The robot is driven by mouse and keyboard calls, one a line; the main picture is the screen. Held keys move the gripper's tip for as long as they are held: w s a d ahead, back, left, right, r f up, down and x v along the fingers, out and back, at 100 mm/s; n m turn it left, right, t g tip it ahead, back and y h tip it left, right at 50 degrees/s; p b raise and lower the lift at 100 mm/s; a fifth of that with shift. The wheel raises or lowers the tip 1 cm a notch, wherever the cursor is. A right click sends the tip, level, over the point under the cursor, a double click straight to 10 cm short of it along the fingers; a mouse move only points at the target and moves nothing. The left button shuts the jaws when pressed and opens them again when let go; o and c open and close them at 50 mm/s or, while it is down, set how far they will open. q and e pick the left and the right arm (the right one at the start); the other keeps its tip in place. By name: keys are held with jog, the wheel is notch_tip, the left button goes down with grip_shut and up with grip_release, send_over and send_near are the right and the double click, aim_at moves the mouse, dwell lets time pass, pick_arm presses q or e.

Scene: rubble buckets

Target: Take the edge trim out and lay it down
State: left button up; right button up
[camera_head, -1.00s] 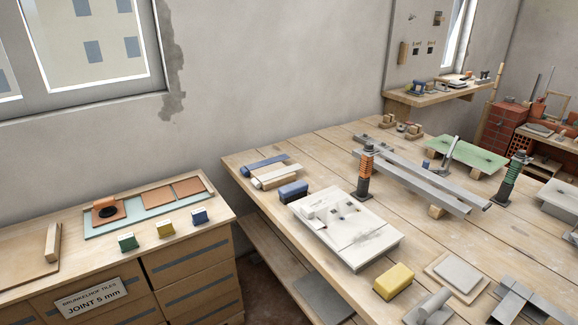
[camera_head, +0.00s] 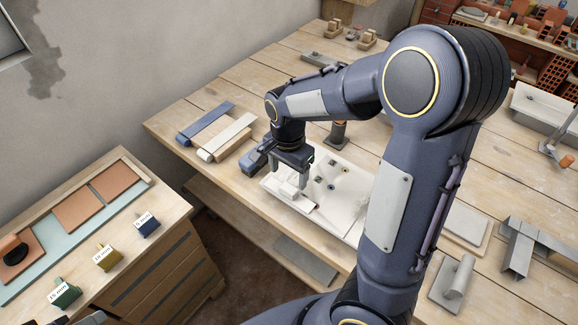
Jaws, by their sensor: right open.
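My right gripper (camera_head: 294,190) points down over the left part of the white board (camera_head: 338,214), its jaws open. A small pale piece lies on the board right at the fingertips; I cannot tell whether the fingers touch it. The board has several small dark holes or fittings. I cannot single out the edge trim for certain; grey metal profiles (camera_head: 525,245) lie at the right of the workbench. My right arm hides the middle of the bench and the board's right side. My left gripper is not in view.
A blue block (camera_head: 256,157) sits close beside the gripper. Blue and cream rolls (camera_head: 222,138) lie at the bench's left edge. A grey float (camera_head: 453,284) lies front right. The lower cabinet at left holds tiles (camera_head: 79,212) and green, yellow and blue blocks (camera_head: 147,225).

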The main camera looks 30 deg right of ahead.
aim_at(289, 188)
jog(key=shift+s+f, duration=0.1)
jog(key=shift+f, duration=2.95)
jog(key=shift+r, duration=0.1)
jog(key=c, duration=1.2)
